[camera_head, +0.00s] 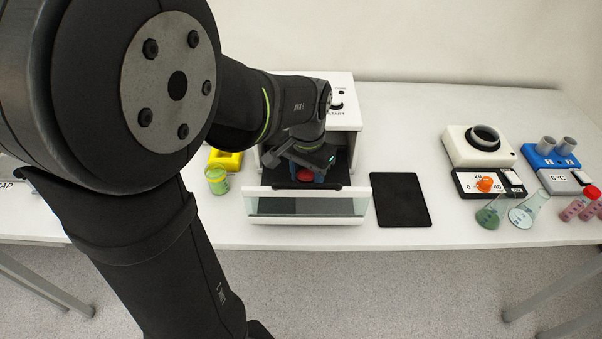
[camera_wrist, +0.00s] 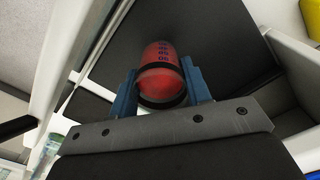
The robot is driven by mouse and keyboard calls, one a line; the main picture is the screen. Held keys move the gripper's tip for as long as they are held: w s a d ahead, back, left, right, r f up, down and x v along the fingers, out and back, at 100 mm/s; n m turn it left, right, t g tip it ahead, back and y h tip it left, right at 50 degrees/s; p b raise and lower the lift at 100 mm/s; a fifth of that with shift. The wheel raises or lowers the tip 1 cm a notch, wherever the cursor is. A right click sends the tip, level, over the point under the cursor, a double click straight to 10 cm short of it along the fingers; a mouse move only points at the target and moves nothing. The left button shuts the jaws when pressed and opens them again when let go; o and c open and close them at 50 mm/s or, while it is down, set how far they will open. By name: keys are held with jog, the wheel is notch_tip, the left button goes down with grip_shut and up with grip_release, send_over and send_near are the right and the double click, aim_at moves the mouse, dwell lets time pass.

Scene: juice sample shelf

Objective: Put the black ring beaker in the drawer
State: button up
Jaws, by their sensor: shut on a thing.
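The black ring beaker (camera_wrist: 162,76) holds red contents, has blue markings on its side and a black band at the end nearest my gripper. My gripper (camera_wrist: 160,84) is shut on it, with one blue finger on each side. In the head view the beaker's red (camera_head: 305,175) shows beneath my gripper (camera_head: 306,172), inside the outline of the open drawer (camera_head: 306,207). The drawer has a glass front and a dark floor. I cannot tell whether the beaker touches that floor.
The white device (camera_head: 348,112) stands behind the drawer. A green-labelled jar (camera_head: 217,180) and a yellow item (camera_head: 226,158) stand on the left. A black mat (camera_head: 400,199) lies empty on the right. Two flasks (camera_head: 528,208) and instruments (camera_head: 479,147) stand farther right.

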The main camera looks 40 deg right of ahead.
aim_at(306, 170)
jog(key=shift+f, duration=0.6)
jog(key=o, duration=1)
jog(key=shift+f, duration=0.1)
notch_tip(306, 170, up, 12)
jog(key=shift+r, duration=0.15)
jog(key=shift+f, duration=4.2)
